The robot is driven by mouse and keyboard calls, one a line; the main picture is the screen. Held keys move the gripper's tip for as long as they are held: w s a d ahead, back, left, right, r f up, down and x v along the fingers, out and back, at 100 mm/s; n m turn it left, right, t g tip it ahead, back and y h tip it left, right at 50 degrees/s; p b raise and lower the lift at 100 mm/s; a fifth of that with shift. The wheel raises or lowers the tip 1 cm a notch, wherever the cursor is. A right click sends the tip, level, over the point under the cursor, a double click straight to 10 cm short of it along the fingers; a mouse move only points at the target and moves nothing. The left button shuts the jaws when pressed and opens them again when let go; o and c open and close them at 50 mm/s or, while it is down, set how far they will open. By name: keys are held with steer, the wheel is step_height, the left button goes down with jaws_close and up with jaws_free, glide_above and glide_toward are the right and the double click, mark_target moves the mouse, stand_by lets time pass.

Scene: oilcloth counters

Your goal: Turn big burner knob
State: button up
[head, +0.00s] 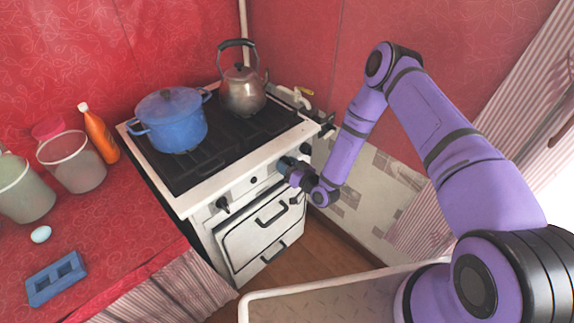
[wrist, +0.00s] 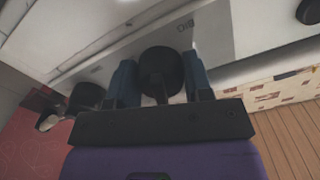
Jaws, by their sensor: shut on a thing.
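The white stove (head: 262,185) stands against the red wall with black knobs along its front panel. My gripper (head: 290,170) is at the right part of that panel. In the wrist view my gripper (wrist: 158,85) has its two blue fingers on either side of a round black knob (wrist: 160,70), shut on it. The fingers hide the knob's sides. Another black knob (wrist: 87,96) shows to the left of the fingers. In the head view a knob (head: 222,203) sits at the panel's left, and another knob (head: 305,148) is at the right, beyond my gripper.
A blue pot (head: 170,122) and a metal kettle (head: 242,92) stand on the stove top. The oven door (head: 262,222) below the panel is closed. A red counter (head: 110,215) at left holds an orange bottle (head: 98,135), containers, an egg (head: 40,234) and a blue tray (head: 57,277).

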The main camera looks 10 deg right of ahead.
steer(key=m, duration=0.5)
steer(key=shift+s, duration=0.1)
steer(key=shift+m, duration=0.3)
stand_by(0.4)
steer(key=o, duration=0.9)
